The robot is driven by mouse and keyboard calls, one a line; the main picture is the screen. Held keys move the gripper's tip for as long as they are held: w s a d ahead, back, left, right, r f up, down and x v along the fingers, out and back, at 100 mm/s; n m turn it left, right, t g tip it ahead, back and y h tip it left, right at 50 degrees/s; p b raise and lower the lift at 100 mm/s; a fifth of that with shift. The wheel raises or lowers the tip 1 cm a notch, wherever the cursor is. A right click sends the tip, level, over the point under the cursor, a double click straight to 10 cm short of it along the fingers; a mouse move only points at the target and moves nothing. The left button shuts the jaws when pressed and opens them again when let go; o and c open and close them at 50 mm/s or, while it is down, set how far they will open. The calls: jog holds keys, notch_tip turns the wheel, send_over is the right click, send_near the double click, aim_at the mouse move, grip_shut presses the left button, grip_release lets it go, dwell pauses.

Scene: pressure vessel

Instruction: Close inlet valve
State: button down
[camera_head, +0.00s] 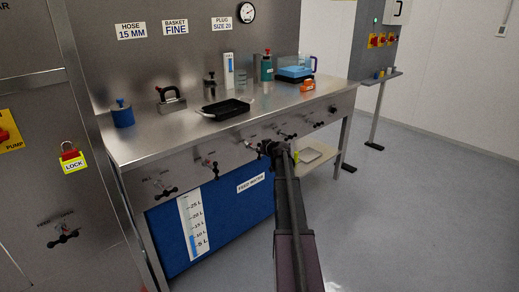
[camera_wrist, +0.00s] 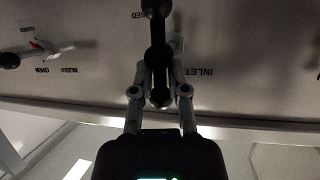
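My gripper (camera_wrist: 159,72) has one finger on each side of the handle. Its fingers are drawn partly together, but I cannot tell whether they touch the bar. In the head view my gripper (camera_head: 271,148) reaches the valve row on the bench front and hides most of that handle.
The bleed valve (camera_wrist: 35,52) is left of my gripper in the wrist view. Other valves (camera_head: 208,165) line the bench front. The steel bench (camera_head: 160,130) holds a black tray (camera_head: 225,108) and several vessels. A low shelf (camera_head: 325,160) lies right of my arm. The floor on the right is clear.

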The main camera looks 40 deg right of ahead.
jog(key=shift+w+d+r, duration=0.1)
jog(key=shift+w+d, duration=0.05)
jog(key=shift+w, duration=0.05)
jog(key=shift+w+d+f+m+t+y+b, duration=0.1)
jog(key=shift+d+f+m+y+b, duration=0.3)
jog(key=shift+m+y+b, duration=0.95)
jog(key=shift+s+d+f+m+t+y+b, duration=0.1)
jog(key=shift+d+f+m+y+b, duration=0.35)
jog(key=shift+m+y, duration=1.65)
jog(key=shift+w+d+f+m+t+y+b, duration=0.25)
jog(key=shift+m+y+b, duration=0.8)
jog(key=shift+m, duration=1.4)
jog(key=shift+s+r, duration=0.1)
jog(key=shift+s, duration=0.05)
jog(key=c, duration=0.6)
grip_release()
jog(key=shift+c, duration=0.2)
jog(key=shift+s+a, duration=0.1)
